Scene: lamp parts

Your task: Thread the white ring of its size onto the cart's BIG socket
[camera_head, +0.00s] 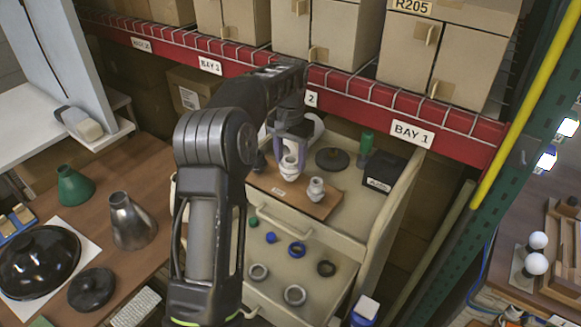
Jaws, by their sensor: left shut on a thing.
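The cart (385,218) has a wooden board (270,186) on its top with two white sockets. The bigger socket (289,168) is at the back left, directly under my left gripper; the smaller socket (316,190) stands to its right, with nothing over it. My left gripper (291,147) points down and is shut on a small white ring (291,146) at the top of the bigger socket. The fingers partly hide the ring, and I cannot tell whether it is around the socket or just above it. My right gripper is out of view.
The red shelf beam (350,85) runs close above.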

